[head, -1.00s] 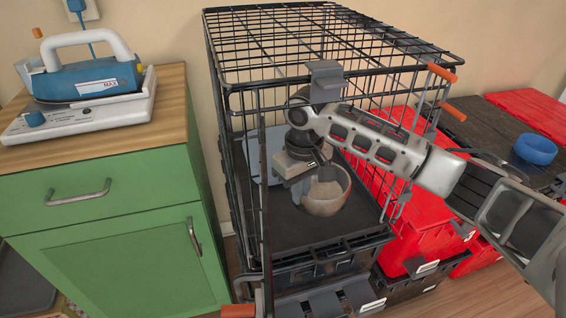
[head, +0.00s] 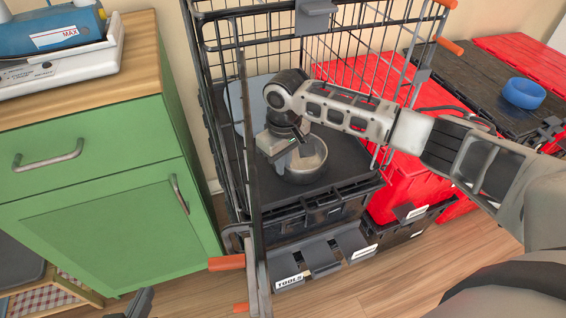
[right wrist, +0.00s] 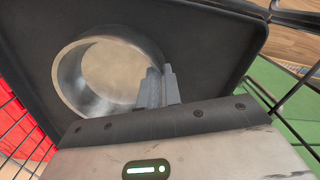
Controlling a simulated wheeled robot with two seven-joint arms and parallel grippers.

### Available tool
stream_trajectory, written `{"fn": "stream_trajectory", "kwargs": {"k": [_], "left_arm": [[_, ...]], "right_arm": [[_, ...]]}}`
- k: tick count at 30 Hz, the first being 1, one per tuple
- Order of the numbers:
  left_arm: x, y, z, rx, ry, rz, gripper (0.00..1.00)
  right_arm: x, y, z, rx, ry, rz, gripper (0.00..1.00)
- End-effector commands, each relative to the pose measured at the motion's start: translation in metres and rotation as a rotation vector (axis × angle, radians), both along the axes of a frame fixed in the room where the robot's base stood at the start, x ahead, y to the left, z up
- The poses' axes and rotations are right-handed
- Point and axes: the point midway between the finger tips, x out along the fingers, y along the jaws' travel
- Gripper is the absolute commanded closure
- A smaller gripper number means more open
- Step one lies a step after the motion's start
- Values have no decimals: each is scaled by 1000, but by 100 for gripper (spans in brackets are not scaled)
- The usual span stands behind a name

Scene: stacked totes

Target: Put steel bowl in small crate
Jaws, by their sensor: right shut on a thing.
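The steel bowl (head: 308,168) is inside the front part of the black wire crate (head: 325,30), just above or on its dark floor; I cannot tell if it touches. My right gripper (head: 294,155) reaches in through the open front and is shut on the bowl's rim. In the right wrist view, the fingers (right wrist: 157,88) pinch the rim of the bowl (right wrist: 70,75), which is upright over the dark floor tray (right wrist: 205,40). A dark part of my left gripper (head: 138,303) shows at the bottom left edge; its fingers are not clear.
The crate's open door (head: 250,150) stands edge-on at the left of its opening. Red totes (head: 400,185) and a blue bowl (head: 524,93) are to the right.

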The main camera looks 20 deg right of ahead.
Motion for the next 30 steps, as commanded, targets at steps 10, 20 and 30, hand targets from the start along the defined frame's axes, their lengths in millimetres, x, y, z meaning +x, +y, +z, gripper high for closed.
{"fn": "stream_trajectory", "kwargs": {"k": [10,20,30], "left_arm": [[0,0,1,0,0,0,100],[0,0,1,0,1,0,100],[-1,0,9,-1,9,-1,100]], "right_arm": [[0,0,-2,0,-1,0,83],[0,0,-1,0,-1,0,73],[1,0,53,2,-5,0,73]]}}
